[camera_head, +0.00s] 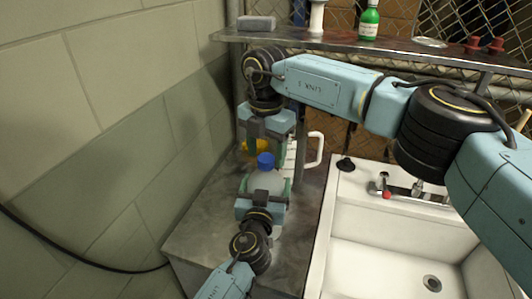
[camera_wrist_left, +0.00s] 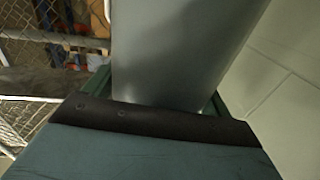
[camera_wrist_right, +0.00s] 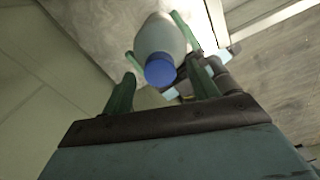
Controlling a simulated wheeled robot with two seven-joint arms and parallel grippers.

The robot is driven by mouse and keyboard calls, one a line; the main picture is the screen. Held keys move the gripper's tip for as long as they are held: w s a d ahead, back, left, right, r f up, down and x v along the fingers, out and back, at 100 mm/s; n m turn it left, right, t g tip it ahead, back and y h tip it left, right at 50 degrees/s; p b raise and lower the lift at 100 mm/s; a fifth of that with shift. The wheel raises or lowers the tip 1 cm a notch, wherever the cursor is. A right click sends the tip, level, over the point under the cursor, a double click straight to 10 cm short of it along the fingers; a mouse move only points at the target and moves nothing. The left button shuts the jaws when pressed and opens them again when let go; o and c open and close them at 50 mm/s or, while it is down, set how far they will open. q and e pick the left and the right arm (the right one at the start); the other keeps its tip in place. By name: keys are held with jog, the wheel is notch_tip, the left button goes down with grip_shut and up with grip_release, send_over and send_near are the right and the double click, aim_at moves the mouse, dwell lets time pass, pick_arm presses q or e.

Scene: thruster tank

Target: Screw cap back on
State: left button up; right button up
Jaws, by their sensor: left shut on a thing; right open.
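A pale grey-white bottle (camera_head: 265,181) stands upright at the steel counter's front, with a blue cap (camera_head: 265,160) on its top. My left gripper (camera_head: 265,185) is shut on the bottle's body from the front; the bottle fills the middle of the left wrist view (camera_wrist_left: 180,50). My right gripper (camera_head: 266,150) is open and comes down from above, its green fingers on either side of the cap with gaps. In the right wrist view the cap (camera_wrist_right: 160,70) lies between the fingers, with the bottle (camera_wrist_right: 160,36) beyond it. How tightly the cap sits cannot be told.
A white sink (camera_head: 390,240) with a tap (camera_head: 418,187) is to the right. A metal shelf (camera_head: 400,48) above holds a green bottle (camera_head: 369,20) and a grey block (camera_head: 257,23). A yellow object (camera_head: 262,145) and a white handled container (camera_head: 314,150) stand behind the bottle. A block wall is left.

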pick_arm(q)
jog(key=shift+f, duration=0.1)
pick_arm(e)
notch_tip(320, 180, up, 11)
dwell(0.3)
pick_arm(q)
jog(key=o, duration=1.8)
jog(key=shift+c, duration=0.2)
jog(key=s+a+b, duration=0.1)
jog(key=s+a, duration=0.1)
jog(key=s, duration=1.1)
jog(key=shift+s, duration=0.15)
pick_arm(e)
jog(key=shift+f, duration=0.65)
pick_arm(q)
jog(key=shift+a, duration=0.1)
